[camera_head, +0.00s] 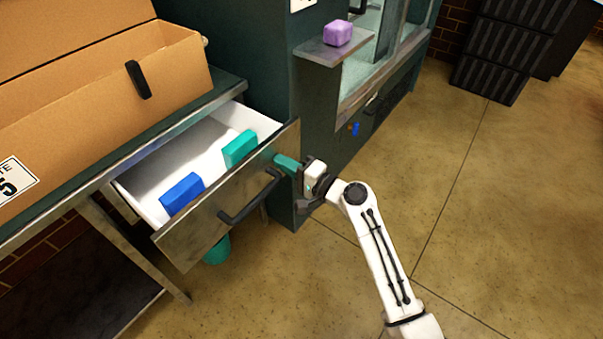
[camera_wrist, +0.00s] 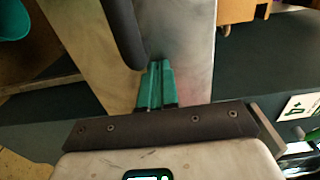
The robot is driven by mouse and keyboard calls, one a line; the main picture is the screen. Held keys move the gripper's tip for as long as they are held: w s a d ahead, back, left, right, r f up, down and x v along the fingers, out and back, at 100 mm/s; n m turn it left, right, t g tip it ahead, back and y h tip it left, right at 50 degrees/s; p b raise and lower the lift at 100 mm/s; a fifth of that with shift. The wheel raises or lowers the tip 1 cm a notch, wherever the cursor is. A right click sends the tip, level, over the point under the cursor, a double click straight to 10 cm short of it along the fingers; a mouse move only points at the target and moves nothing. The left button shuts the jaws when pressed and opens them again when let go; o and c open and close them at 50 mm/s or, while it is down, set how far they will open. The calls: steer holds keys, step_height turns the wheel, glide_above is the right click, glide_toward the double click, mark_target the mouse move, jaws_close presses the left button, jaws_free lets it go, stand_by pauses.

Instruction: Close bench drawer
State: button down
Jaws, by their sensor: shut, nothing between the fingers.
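The bench drawer (camera_head: 183,244) is pulled out from under the bench top, its white inside showing. A dark bar handle (camera_head: 249,197) is on its metal front; the handle also shows in the wrist view (camera_wrist: 124,32). My gripper (camera_head: 287,163) is at the right end of the drawer front, beside the handle. In the wrist view its teal fingers (camera_wrist: 155,84) are together and empty, with tips at or very near the front panel (camera_wrist: 180,40). I cannot tell whether they touch it.
A blue block (camera_head: 182,193) and a teal block (camera_head: 240,148) lie in the drawer. A cardboard box (camera_head: 150,75) stands on the bench top (camera_head: 130,142). A dark green cabinet with a ledge (camera_head: 318,53) bearing a purple block (camera_head: 338,32) is behind my gripper.

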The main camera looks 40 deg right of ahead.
steer(key=b+x, duration=0.6)
steer(key=x, duration=1.3)
steer(key=shift+f, duration=0.1)
steer(key=shift+w+a, duration=0.1)
steer(key=shift+w, duration=0.15)
steer(key=shift+r, duration=0.35)
steer(key=shift+w+a, duration=0.1)
